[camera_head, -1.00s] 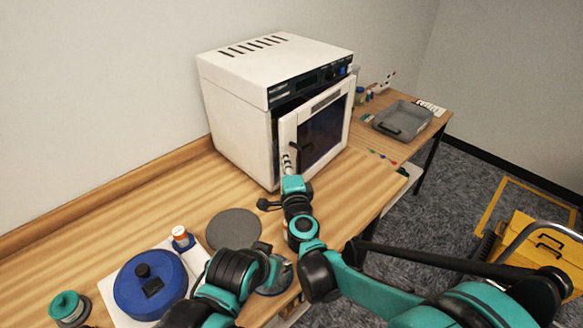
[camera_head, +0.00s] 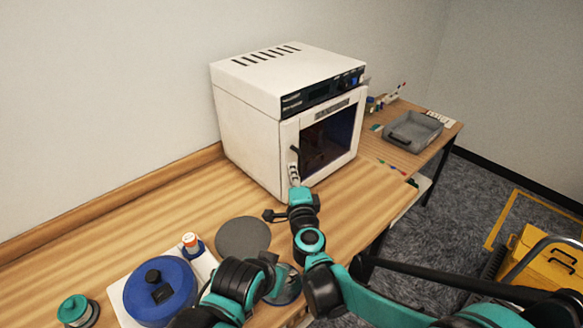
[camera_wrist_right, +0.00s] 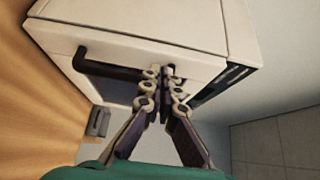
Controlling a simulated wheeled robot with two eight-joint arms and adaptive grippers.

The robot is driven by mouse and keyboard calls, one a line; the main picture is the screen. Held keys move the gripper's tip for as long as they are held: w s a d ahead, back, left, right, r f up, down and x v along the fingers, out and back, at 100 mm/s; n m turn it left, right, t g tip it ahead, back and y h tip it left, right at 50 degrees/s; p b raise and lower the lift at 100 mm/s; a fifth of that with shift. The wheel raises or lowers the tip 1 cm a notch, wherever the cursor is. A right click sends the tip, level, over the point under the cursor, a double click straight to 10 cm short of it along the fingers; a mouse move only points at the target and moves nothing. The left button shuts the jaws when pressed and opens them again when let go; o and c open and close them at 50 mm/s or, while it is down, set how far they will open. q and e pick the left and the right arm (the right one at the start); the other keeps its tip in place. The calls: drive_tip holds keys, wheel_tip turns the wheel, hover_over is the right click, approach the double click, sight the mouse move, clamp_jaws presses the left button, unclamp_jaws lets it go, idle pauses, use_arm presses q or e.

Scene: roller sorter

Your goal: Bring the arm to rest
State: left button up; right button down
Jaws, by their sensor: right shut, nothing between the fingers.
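The right gripper (camera_head: 294,173) is shut and empty, low at the left part of the oven door (camera_head: 318,145). In the right wrist view its fingertips (camera_wrist_right: 163,88) meet in front of the white door frame, beside the black handle (camera_wrist_right: 105,62). I cannot tell whether they touch the door. The white oven (camera_head: 250,125) stands on the wooden bench, and its door looks shut or nearly shut in the head view. Dark and teal arm links of mine cross the bottom of the head view. My left gripper does not show.
A grey disc (camera_head: 243,237), a blue round lidded device (camera_head: 160,292) and a small orange-capped bottle (camera_head: 191,243) are on the bench at the lower left. A grey tray (camera_head: 412,131) lies on the table behind. A yellow case (camera_head: 545,262) is at the right.

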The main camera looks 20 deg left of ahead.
drive_tip(key=v, duration=1)
drive_tip(key=s+d+r+n+g+y, duration=0.1)
drive_tip(key=d+r+n+g, duration=0.15)
drive_tip(key=d+n, duration=0.65)
drive_tip(key=s+d+f+n+g+h, duration=0.1)
drive_tip(key=s+d+f+g+h, duration=0.2)
drive_tip(key=d, duration=1)
drive_tip(key=s+d+f+n+g+h, duration=0.2)
drive_tip(key=s+d+f+h, duration=0.4)
drive_tip(key=d, duration=0.8)
drive_tip(key=s+f+g, duration=0.1)
drive_tip(key=s+f, duration=0.2)
drive_tip(key=s, duration=0.2)
drive_tip(key=shift+d+f+h, duration=0.2)
drive_tip(key=shift+d+h, duration=0.05)
drive_tip(key=shift+h, duration=0.15)
